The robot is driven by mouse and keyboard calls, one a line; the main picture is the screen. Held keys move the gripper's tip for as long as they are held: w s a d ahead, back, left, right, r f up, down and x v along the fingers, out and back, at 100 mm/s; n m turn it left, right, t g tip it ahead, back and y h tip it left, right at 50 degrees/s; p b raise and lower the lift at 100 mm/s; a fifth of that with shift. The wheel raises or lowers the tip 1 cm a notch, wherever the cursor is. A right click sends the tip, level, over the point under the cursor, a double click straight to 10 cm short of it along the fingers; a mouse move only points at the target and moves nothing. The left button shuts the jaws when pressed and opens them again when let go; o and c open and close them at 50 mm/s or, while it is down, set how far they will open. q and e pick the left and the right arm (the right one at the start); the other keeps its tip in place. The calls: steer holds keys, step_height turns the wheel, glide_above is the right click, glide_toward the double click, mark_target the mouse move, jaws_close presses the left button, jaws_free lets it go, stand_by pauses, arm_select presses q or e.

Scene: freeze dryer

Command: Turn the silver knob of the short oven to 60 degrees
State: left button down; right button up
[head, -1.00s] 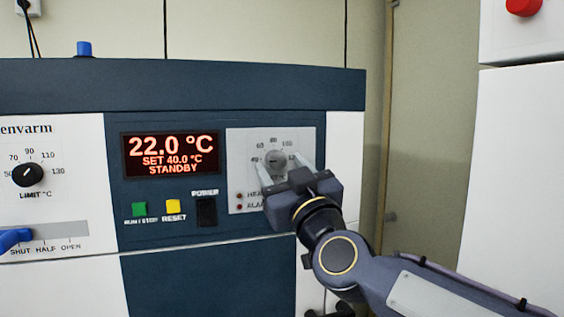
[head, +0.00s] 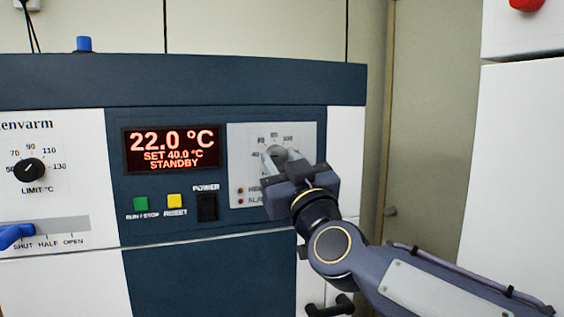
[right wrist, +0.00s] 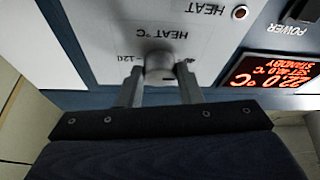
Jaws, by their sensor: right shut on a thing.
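The silver knob (head: 275,152) is on the light grey heat panel (head: 240,140) of the oven's dark blue front, inside a printed temperature scale partly hidden by my gripper. My right gripper (head: 275,160) is shut on the knob, a finger on each side. In the right wrist view the knob (right wrist: 159,66) sits between the two fingers of the gripper (right wrist: 158,72). The red display (head: 171,149) reads 22.0 °C, SET 40.0 °C, STANDBY. The knob's pointer cannot be made out. My left gripper is out of view.
A black limit knob (head: 29,170) and a blue lever (head: 14,235) are at the left. Green (head: 140,204) and yellow (head: 174,201) buttons and a black power switch (head: 207,207) lie below the display. A white cabinet (head: 520,160) stands at the right.

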steer(key=shift+m, duration=0.3)
steer(key=m+h, duration=0.1)
steer(key=m+h+p, duration=0.1)
steer(key=m, duration=0.1)
steer(key=m+t+h, duration=0.1)
steer(key=m, duration=0.1)
steer(key=shift+a+p, duration=0.25)
steer(key=shift+p, duration=0.15)
steer(key=shift+s+a+r+m+h+p, duration=0.1)
steer(key=shift+m+h+p, duration=0.25)
steer(key=shift+m+h, duration=0.9)
steer(key=shift+m+h+p, duration=0.35)
steer(key=shift+m, duration=1.7)
steer(key=o, duration=1)
steer(key=shift+s, duration=0.1)
